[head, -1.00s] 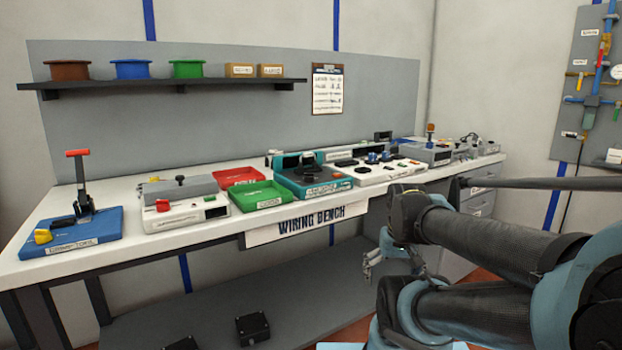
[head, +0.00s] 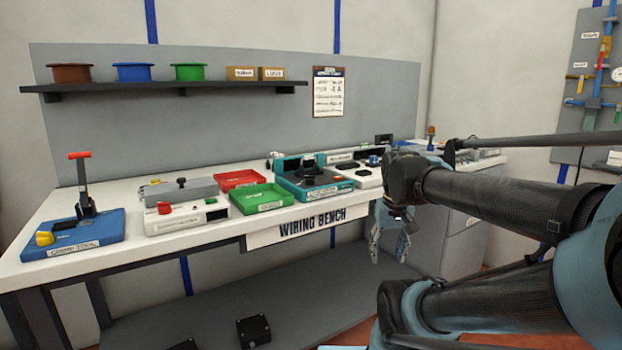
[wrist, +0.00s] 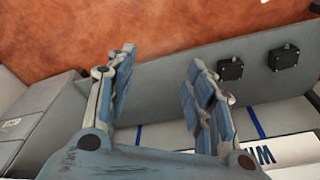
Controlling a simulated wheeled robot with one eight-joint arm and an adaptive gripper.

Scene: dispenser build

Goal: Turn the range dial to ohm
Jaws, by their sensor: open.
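My gripper (head: 388,256) hangs open and empty in front of the bench's front edge, below the bench top, fingers pointing down. In the wrist view its two fingers (wrist: 160,60) are spread with nothing between them. No dial marked ohm can be made out. A teal unit (head: 325,192) with a black round part on top stands on the bench, up and left of my gripper. A white unit (head: 368,180) with dark parts on top is to its right, partly hidden behind my arm. A low white box (head: 186,218) with a red knob (head: 164,208) stands further left.
The white bench (head: 130,262) carries a blue base (head: 75,240) with an upright red-handled lever, a green tray (head: 262,196) and a red tray (head: 240,179). My arm hides much of its right end. A lower shelf (head: 210,310) runs underneath. Grey drawers (head: 462,240) stand at right.

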